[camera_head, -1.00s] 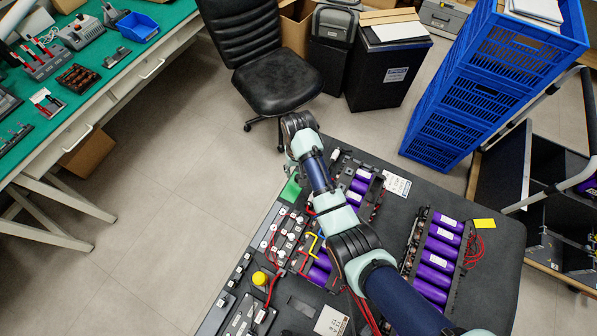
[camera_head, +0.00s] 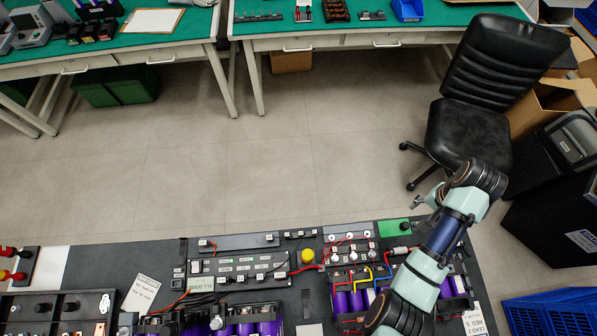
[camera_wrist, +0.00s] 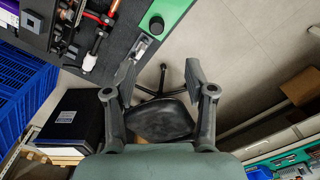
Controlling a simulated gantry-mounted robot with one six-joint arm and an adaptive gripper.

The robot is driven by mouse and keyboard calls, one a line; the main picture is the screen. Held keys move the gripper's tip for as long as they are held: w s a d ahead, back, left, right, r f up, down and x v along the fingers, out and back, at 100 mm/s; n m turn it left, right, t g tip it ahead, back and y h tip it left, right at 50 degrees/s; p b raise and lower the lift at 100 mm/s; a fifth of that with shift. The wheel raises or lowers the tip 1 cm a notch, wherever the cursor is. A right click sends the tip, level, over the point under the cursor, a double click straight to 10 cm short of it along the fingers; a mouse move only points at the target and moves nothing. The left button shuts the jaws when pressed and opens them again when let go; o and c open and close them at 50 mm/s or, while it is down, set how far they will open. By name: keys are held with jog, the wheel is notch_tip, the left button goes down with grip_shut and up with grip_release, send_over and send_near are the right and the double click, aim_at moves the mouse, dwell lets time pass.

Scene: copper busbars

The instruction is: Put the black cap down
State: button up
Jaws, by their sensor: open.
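A small dark round piece, which looks like the black cap (camera_wrist: 156,25), sits on a green pad (camera_wrist: 171,9) at the top of the wrist view. In the head view the green pad (camera_head: 388,229) lies at the back edge of the dark table, and a small dark piece shows on it. My gripper (camera_head: 418,203) is just beyond the pad, towards the chair. In the wrist view my gripper (camera_wrist: 161,73) has its two fingers well apart, with nothing between them. The cap is apart from both fingers.
A board with wires and a yellow knob (camera_head: 308,256) lies left of the pad. Purple cells (camera_head: 350,300) stand in front. A black office chair (camera_head: 470,110) is behind my gripper, on open floor. Blue crates (camera_head: 552,312) are at lower right.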

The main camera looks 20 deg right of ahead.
jog(key=w+a+r+n+t+h, duration=0.1)
jog(key=w+a+r+n+t, duration=0.25)
jog(key=w+a, duration=0.45)
jog(key=w+a+r+n+t+h, duration=0.1)
jog(key=w+a+r+n+t, duration=0.25)
jog(key=a, duration=0.65)
jog(key=a+r+n+t+y, duration=0.1)
jog(key=a+r+n+t, duration=0.1)
jog(key=a+r, duration=0.5)
jog(key=s+a+r+n+t+y, duration=0.1)
jog(key=a+r+n+t, duration=0.2)
jog(key=a+r, duration=0.4)
jog(key=a, duration=0.7)
jog(key=shift+a+t, duration=0.25)
jog(key=shift+t, duration=0.05)
jog(key=shift+s, duration=0.1)
